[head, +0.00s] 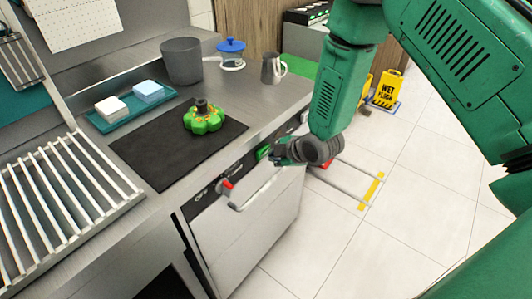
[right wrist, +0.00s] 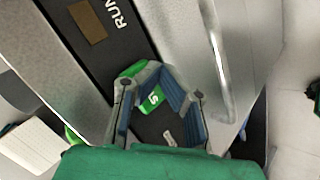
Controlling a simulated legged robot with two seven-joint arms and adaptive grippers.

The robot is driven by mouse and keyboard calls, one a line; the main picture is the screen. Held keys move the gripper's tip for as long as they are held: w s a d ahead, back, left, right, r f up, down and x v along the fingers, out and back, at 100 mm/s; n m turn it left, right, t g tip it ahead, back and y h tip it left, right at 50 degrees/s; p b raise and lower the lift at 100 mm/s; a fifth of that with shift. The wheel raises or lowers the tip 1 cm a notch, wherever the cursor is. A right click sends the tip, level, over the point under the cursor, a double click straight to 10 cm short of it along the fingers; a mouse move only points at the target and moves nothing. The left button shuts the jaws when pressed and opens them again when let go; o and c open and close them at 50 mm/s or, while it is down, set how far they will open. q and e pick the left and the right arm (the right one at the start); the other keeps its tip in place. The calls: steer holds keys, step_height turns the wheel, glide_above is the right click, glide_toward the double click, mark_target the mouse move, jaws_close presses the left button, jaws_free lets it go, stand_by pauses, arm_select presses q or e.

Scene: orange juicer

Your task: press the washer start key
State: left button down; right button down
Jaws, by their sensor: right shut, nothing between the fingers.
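The washer (head: 245,225) is a steel front-loading unit under the counter with a dark control strip. On the strip is a green key (head: 263,152), and a red key (head: 228,184) sits further left. In the right wrist view the green key (right wrist: 133,69) bears a white letter S. My right gripper (head: 277,158) is at the strip, just beside the green key. In the right wrist view its shut fingertips (right wrist: 158,70) overlap the green key, part of which shows through the gap behind the tips. I cannot tell whether they touch it. My left gripper is out of view.
The washer's bar handle (head: 250,192) juts out just below the strip. A RUN label (right wrist: 118,14) and brown window (right wrist: 87,22) are on the strip. Above, a black mat (head: 165,150) holds a green valve-like object (head: 204,121). Open floor lies right, with a wet-floor sign (head: 388,90).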

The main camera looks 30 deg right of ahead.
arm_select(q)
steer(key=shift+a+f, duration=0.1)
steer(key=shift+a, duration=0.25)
arm_select(e)
steer(key=shift+w+a+r, duration=0.1)
steer(key=shift+w+a, duration=0.2)
steer(key=shift+a, duration=0.25)
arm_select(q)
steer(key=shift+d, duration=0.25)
arm_select(e)
steer(key=shift+w+d, duration=0.1)
steer(key=shift+d, duration=0.15)
steer(key=shift+s+a+r+p, duration=0.15)
steer(key=shift+s+p, duration=0.2)
steer(key=shift+s, duration=0.55)
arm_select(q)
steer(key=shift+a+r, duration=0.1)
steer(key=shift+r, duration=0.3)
arm_select(e)
steer(key=shift+s, duration=0.1)
arm_select(q)
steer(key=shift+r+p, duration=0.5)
steer(key=shift+p, duration=0.05)
arm_select(e)
steer(key=s, duration=0.1)
steer(key=s+d, duration=0.1)
steer(key=s, duration=0.1)
steer(key=s+d, duration=0.1)
steer(key=shift+s, duration=0.25)
